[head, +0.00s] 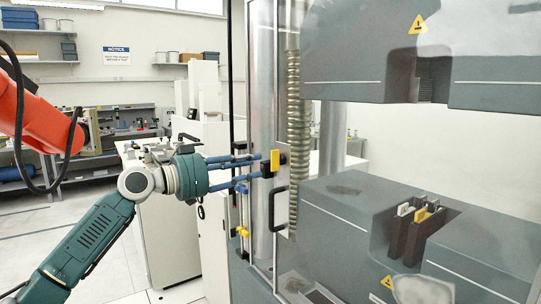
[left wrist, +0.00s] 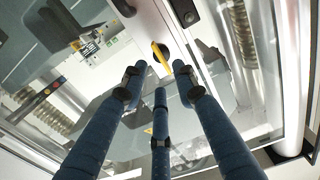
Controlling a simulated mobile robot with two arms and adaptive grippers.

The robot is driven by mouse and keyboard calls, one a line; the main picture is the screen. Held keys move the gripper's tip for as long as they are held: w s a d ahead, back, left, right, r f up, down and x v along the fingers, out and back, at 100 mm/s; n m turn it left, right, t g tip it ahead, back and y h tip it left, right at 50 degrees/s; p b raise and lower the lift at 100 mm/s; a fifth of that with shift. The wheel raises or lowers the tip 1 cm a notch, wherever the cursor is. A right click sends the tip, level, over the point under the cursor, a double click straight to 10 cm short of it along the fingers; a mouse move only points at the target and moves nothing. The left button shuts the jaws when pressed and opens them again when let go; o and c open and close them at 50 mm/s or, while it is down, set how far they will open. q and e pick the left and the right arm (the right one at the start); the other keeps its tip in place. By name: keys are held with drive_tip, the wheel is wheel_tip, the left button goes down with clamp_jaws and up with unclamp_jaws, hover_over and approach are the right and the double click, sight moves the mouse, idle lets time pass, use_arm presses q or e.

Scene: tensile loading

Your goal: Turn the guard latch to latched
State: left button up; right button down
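The guard latch (head: 275,160) is a small yellow handle on a dark mount at the door edge of the testing machine. Its yellow part stands upright in the head view. In the left wrist view the yellow latch handle (left wrist: 160,56) shows just beyond my fingertips. My left gripper (head: 262,166) has its blue fingers reaching right, with the tips close to the latch. In the left wrist view its three fingers (left wrist: 160,85) are spread apart, with nothing clearly held between them. Whether a fingertip touches the handle I cannot tell. My right gripper is not in view.
A black door handle (head: 273,208) sits below the latch on the clear guard door. Grey machine blocks and the lower grips (head: 415,225) stand behind the guard. White cabinets (head: 165,225) stand behind my left arm. Open floor lies at the left.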

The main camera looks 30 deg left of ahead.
sight(272, 161)
use_arm(q)
drive_tip(key=p+x, duration=0.1)
drive_tip(key=x, duration=0.1)
drive_tip(key=p+x, duration=0.2)
drive_tip(key=x, duration=0.1)
drive_tip(key=shift+w+d+r, duration=0.1)
drive_tip(key=shift+w+r, duration=0.1)
drive_tip(key=shift+w, duration=0.15)
drive_tip(key=shift+w+d+f, duration=0.1)
drive_tip(key=shift+w+d, duration=0.05)
drive_tip(key=shift+w, duration=0.2)
drive_tip(key=shift+w+d+f+p, duration=0.1)
drive_tip(key=shift+w+d+p, duration=0.05)
drive_tip(key=shift+w+p, duration=0.15)
drive_tip(key=shift+s, duration=0.1)
clamp_jaws()
